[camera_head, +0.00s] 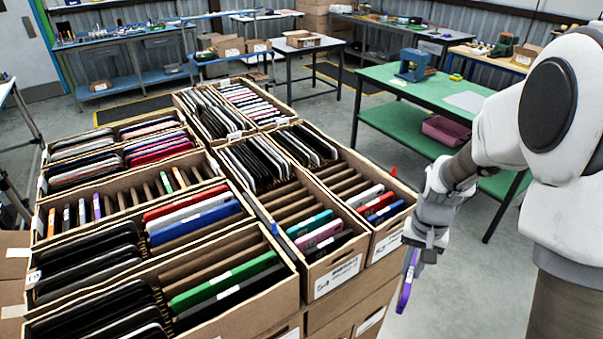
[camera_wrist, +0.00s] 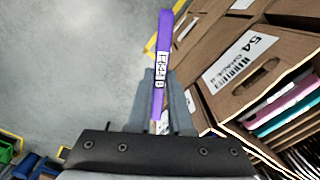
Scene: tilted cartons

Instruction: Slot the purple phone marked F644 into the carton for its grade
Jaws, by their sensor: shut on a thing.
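My gripper (camera_head: 424,250) is shut on the purple phone (camera_head: 405,284) and holds it in the air to the right of the cartons. The phone hangs edge-on, slightly tilted. In the wrist view, the purple phone (camera_wrist: 164,38) stands between the fingers of my gripper (camera_wrist: 161,92), with a white label facing the camera that seems to read F644 and B. Tilted cartons with slotted rows of phones fill the left and middle. The front middle carton (camera_head: 337,277) and the right carton (camera_head: 388,243) have white labels; their grade print is too small to read in the head view.
In the wrist view, a carton labelled 54 (camera_wrist: 275,72) is close on the right. The right carton has empty slots (camera_head: 345,178) behind its red and blue phones. A green table (camera_head: 432,92) stands at the back right. Clear floor lies between it and the cartons.

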